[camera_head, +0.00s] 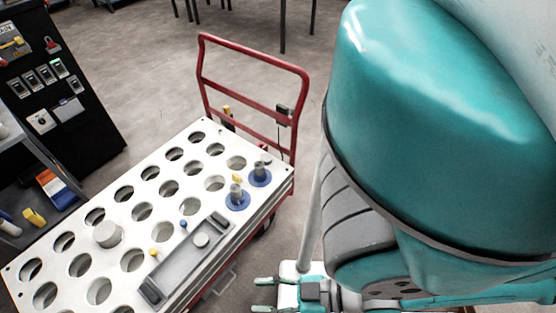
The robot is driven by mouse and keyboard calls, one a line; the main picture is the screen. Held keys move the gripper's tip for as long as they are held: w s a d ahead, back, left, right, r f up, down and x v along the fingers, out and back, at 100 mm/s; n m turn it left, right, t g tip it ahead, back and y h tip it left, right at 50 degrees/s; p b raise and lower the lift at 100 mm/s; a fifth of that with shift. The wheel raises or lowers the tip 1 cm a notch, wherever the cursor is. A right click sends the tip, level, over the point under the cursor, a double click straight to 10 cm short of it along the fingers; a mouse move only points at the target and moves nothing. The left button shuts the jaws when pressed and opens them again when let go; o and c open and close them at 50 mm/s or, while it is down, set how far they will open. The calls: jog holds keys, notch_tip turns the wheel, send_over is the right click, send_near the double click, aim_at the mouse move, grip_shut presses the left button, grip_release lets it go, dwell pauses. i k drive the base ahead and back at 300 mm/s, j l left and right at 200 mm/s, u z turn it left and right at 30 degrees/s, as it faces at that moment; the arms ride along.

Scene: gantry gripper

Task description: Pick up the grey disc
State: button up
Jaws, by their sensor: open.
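A small light grey disc (201,240) lies on a dark grey tray (182,264) near the front edge of the white perforated cart top. A larger light grey round piece (107,234) sits at a hole further left. I cannot tell which one is the task's disc. My gripper (264,295) shows at the bottom, right of the cart, with two teal-tipped fingers apart and pointing left. It is empty and apart from both pieces.
The white cart top (150,206) has rows of round holes. Two blue-based grey pegs (237,197) and small yellow and blue knobs stand at its right end. A red handle (252,70) rises behind. A black tool panel (55,90) stands left.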

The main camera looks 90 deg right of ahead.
aim_at(266, 158)
jog(key=k+z, duration=0.1)
jog(key=z, duration=1.3)
jog(key=k+j+z, duration=0.1)
jog(key=j+z, duration=0.25)
jog(key=k+j+z, duration=0.15)
jog(key=j+z, duration=0.2)
jog(key=j, duration=0.15)
